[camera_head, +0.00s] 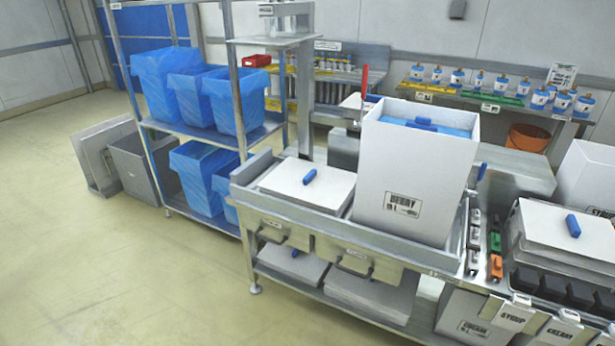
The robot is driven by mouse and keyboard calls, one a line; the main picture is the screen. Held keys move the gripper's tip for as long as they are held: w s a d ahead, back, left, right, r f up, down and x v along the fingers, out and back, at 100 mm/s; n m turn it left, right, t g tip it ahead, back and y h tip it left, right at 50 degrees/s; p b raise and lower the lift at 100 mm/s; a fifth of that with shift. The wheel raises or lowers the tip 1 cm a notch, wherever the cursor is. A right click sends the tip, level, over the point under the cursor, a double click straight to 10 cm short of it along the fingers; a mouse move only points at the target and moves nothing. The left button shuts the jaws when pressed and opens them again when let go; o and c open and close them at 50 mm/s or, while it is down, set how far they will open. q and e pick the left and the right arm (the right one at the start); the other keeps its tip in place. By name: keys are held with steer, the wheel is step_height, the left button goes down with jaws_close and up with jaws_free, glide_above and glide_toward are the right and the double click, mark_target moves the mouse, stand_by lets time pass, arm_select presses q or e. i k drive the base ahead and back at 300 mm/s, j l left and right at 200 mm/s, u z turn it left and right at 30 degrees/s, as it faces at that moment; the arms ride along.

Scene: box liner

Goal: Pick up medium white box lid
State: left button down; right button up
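A flat white lid with a blue handle (282,184) lies on a stack at the left end of the metal workbench. Another white lid with a blue handle (550,228) tops a stack at the right. The size of each lid is not marked, so I cannot tell which is the medium one. A tall white box (412,180) with a black-lettered label stands between them, with blue lining and a blue handle showing inside its open top. Neither of my grippers is in view.
A metal rack (181,128) with blue-lined bins stands left of the workbench (395,247). More flat white pieces (368,293) lie on its lower shelf. Bottles (456,77) line a back table above an orange bucket (527,137). The floor at front left is clear.

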mark_target(324, 190)
steer(key=i+j, duration=0.3)
steer(key=i+j+z, duration=0.15)
steer(key=i+j, duration=0.45)
steer(key=j, duration=0.2)
steer(key=i+j+z, duration=0.15)
steer(key=i+j, duration=0.4)
steer(key=j, duration=0.3)
steer(key=l+z, duration=0.05)
